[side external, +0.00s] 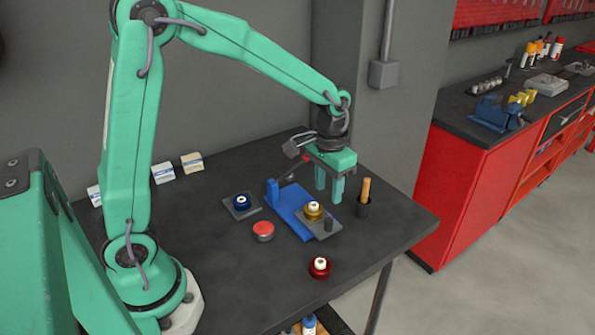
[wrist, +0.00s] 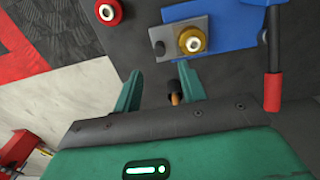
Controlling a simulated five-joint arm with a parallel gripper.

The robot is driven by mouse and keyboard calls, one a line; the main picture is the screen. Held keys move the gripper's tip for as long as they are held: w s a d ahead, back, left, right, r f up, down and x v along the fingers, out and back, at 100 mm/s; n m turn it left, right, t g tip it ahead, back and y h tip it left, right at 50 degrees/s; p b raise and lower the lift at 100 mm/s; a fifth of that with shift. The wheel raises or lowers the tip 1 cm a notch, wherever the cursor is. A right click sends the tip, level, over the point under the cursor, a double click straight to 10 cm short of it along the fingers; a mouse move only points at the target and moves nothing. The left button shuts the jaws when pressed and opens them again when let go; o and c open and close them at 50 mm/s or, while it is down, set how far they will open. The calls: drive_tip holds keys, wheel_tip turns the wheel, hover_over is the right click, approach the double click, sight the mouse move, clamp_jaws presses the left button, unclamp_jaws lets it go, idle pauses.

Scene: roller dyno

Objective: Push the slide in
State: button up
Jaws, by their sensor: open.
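The slide is a grey plate (side external: 332,233) on a blue base (side external: 288,208), carrying a gold part with a pale centre (side external: 313,210) and a short dark peg (side external: 328,225). In the wrist view the plate (wrist: 172,36), the gold part (wrist: 192,40) and the peg (wrist: 158,48) show at the top. An upright blue block (side external: 272,191) stands at the base's far left end. My gripper (side external: 329,191) is open and empty, pointing down behind and above the slide, apart from it. Its fingers (wrist: 160,82) also show in the wrist view.
A dark cup with a wooden handle (side external: 365,190) stands right of my gripper. A red button (side external: 263,230), a red round part (side external: 319,267) and a blue round part on a plate (side external: 241,203) sit nearby. A lever with a red handle (wrist: 272,92) is beside the base.

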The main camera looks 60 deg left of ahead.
sight(329, 219)
drive_tip(key=shift+w+d+f, duration=0.1)
drive_tip(key=shift+w+f, duration=0.3)
drive_tip(key=shift+f, duration=0.3)
drive_tip(key=shift+f, duration=3.9)
clamp_jaws()
